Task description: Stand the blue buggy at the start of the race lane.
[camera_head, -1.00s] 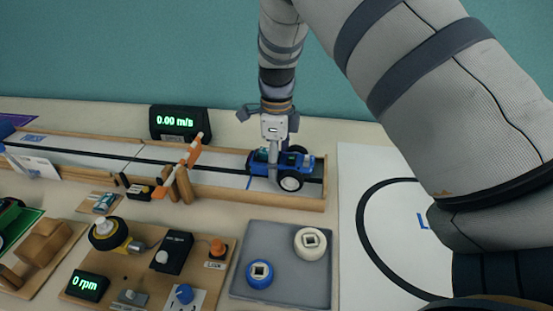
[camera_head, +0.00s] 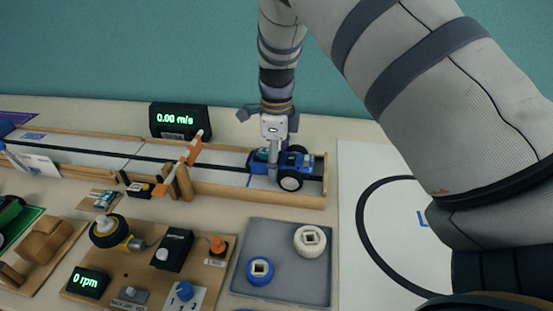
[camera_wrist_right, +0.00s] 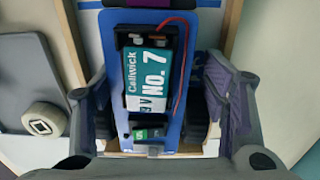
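The blue buggy (camera_head: 264,163) stands on its wheels in the right end of the race lane (camera_head: 215,184), close to a blue line (camera_head: 250,180) across the white track. From above, in the right wrist view, the buggy (camera_wrist_right: 187,50) carries a teal-and-black battery marked No. 7 and a red wire. My right gripper (camera_head: 273,163) is down over the buggy. Its fingers straddle the buggy in the right wrist view (camera_wrist_right: 160,115), with a visible gap at the right finger, so it looks open. The wheels are partly hidden. My left gripper is out of view.
Wooden walls edge the lane. An orange-and-white barrier arm (camera_head: 180,162) crosses it left of the buggy. A speed display (camera_head: 180,121) stands behind. In front are a motor board (camera_head: 140,270) and a grey tray (camera_head: 290,288) with two wheels.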

